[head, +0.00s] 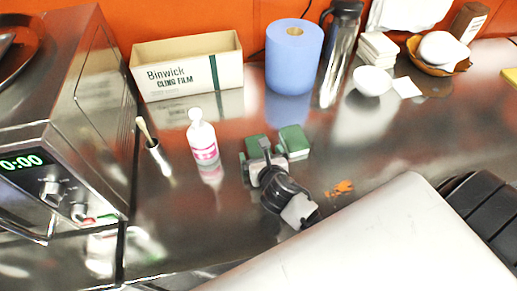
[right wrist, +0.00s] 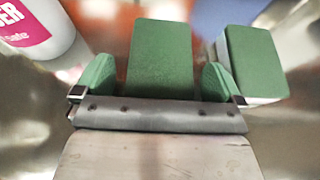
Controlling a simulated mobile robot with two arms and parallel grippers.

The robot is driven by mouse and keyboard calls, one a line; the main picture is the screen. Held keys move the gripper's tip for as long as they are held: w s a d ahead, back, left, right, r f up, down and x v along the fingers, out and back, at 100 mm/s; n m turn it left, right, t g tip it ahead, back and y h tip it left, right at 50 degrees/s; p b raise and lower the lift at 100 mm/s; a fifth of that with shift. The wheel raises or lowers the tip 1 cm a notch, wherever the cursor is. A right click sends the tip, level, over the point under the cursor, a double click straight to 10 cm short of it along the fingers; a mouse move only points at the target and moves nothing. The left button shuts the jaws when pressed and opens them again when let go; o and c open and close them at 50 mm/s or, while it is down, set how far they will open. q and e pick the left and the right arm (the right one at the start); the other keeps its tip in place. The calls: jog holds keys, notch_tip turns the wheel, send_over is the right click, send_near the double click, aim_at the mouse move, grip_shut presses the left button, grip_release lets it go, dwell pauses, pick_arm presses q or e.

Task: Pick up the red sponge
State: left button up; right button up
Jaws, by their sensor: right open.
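No sponge with a visible red face shows. Two green-topped blocks that look like sponges lie side by side on the steel counter: a left one (head: 256,143) and a right one (head: 293,139). My right gripper (head: 263,163) is open at the near end of the left block. In the right wrist view the left block (right wrist: 160,58) lies ahead between the spread fingers of the gripper (right wrist: 158,82), with its near end close to the palm. The right block (right wrist: 256,62) lies outside the right finger and shows a pale lower layer. My left gripper is not in view.
A white bottle with a pink label (head: 202,138) stands left of the blocks; it also shows in the wrist view (right wrist: 35,30). A blue paper roll (head: 293,62), cling film box (head: 188,70) and steel flask (head: 341,55) stand behind. An orange spill (head: 341,188) lies right.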

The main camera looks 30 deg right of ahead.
jog(key=c, duration=1)
jog(key=shift+r, duration=0.55)
jog(key=r, duration=0.3)
jog(key=shift+w+d+r, duration=0.1)
jog(key=shift+d+r, duration=0.25)
jog(key=shift+d, duration=0.05)
jog(key=w+d+r, duration=0.4)
jog(key=d+r, duration=0.2)
jog(key=d, duration=0.4)
jog(key=shift+w, duration=0.15)
